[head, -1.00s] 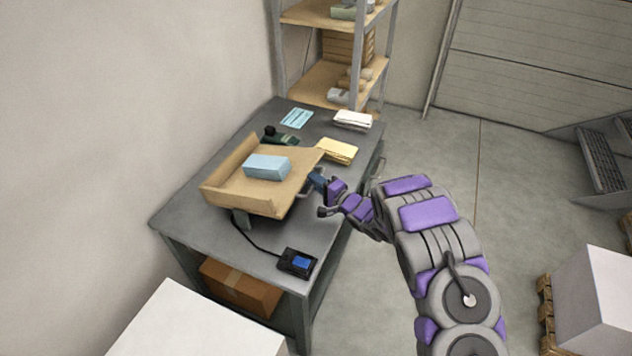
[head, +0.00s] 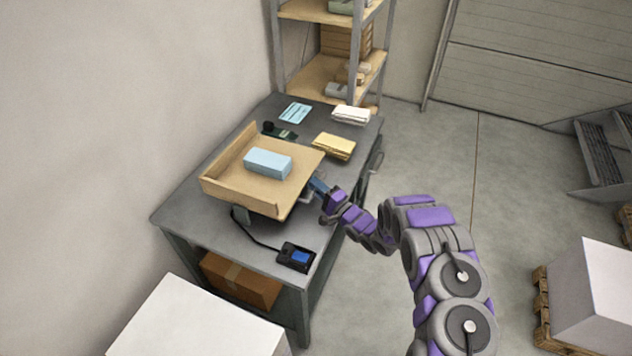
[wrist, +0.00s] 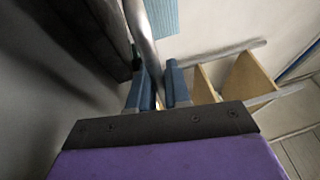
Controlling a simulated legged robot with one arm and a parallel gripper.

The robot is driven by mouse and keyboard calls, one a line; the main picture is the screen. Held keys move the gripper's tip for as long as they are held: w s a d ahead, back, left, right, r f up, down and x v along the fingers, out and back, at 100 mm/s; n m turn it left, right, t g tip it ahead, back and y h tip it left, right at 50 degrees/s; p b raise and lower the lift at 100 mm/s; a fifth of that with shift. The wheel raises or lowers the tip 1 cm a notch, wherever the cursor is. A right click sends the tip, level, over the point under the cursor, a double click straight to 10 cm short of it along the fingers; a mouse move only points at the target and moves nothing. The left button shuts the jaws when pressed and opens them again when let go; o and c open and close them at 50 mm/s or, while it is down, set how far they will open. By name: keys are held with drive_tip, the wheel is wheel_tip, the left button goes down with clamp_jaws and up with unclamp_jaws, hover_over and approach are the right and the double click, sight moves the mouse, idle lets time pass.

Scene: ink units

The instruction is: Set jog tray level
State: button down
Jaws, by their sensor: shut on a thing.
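I cannot tell whether the tray is exactly level. My gripper (head: 318,189) is at the tray's right side, low by its edge. In the wrist view, my gripper's blue fingers (wrist: 162,88) are closed around a silver metal bar (wrist: 143,35), which seems to be the tray's handle. The handle is mostly hidden in the head view.
A control box with a blue screen (head: 296,257) is cabled to the tray's base. Yellow envelopes (head: 334,146), white papers (head: 350,114) and a blue sheet (head: 295,112) lie behind. A white box (head: 197,322) stands in front.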

drive_tip(key=shift+f, duration=0.35)
drive_tip(key=shift+s+f, duration=0.1)
drive_tip(key=c, duration=1.2)
unclamp_jaws()
drive_tip(key=shift+o, duration=0.2)
drive_tip(key=shift+d, duration=0.1)
drive_tip(key=shift+d, duration=0.1)
drive_tip(key=p+v, duration=0.1)
drive_tip(key=v, duration=1.6)
drive_tip(key=shift+f+p, duration=0.25)
drive_tip(key=shift+p, duration=0.1)
